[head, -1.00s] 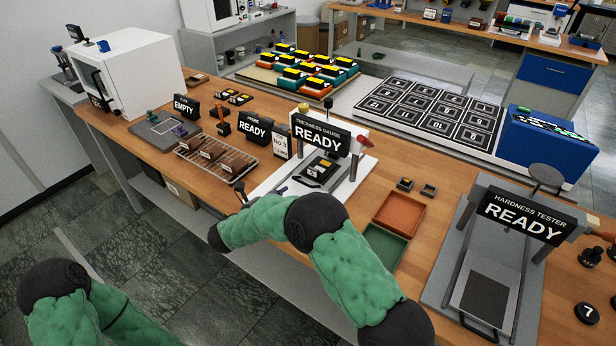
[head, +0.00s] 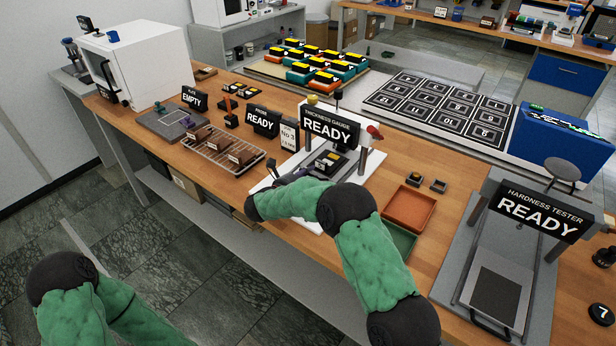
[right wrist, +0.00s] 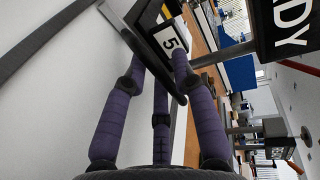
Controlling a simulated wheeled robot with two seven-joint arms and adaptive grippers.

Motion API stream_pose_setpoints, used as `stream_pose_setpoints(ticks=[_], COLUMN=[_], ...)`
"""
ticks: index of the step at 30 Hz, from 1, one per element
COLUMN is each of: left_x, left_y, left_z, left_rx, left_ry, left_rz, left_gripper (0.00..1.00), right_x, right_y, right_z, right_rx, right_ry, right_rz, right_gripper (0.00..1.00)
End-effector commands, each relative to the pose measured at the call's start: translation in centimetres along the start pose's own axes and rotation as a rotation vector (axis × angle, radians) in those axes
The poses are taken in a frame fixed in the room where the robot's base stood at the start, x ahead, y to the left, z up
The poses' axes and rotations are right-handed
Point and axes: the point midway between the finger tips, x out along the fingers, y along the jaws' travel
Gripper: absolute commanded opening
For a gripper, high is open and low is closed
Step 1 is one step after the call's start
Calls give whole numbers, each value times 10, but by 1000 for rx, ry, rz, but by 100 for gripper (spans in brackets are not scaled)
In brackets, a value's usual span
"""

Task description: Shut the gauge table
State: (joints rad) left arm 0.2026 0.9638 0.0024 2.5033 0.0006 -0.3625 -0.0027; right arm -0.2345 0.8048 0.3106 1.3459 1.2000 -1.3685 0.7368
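The thickness gauge (head: 371,163) stands mid-bench with a white base, grey posts and a READY sign. Its dark gauge table (head: 345,166) carries a small black and yellow block (head: 328,160). In the right wrist view this block has a white label reading 5 (right wrist: 167,40). My right gripper (head: 275,172) is at the gauge's front left, partly hidden by my green arm. In the right wrist view its purple fingers (right wrist: 158,65) point at the table's dark front bar (right wrist: 150,62). Contact or grip on the bar is unclear. My left gripper is out of view.
A wire rack with brown blocks (head: 222,147) stands left of the gauge. An orange tray (head: 410,208) and a green tray (head: 398,240) lie to its right. The hardness tester (head: 500,270) stands farther right. A PROBE READY sign (head: 262,122) is close behind the gripper.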

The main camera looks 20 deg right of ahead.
Motion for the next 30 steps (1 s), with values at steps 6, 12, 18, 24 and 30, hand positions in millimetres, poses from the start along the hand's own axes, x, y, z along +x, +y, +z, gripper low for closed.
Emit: stream_pose_setpoints(ticks=[6,12,18,24,30], left_x=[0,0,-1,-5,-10], left_y=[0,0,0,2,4], left_z=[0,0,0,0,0], left_rx=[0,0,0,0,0], left_ry=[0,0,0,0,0], left_rz=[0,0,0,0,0], left_gripper=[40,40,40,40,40], right_x=[0,0,-7,-37,-82], right_y=[0,0,1,7,17], right_z=[0,0,0,0,1], right_rx=[0,0,-1,-3,-4], right_ry=[0,1,0,-2,-4], right_rz=[0,0,1,1,1], right_gripper=[7,0,0,0,0])
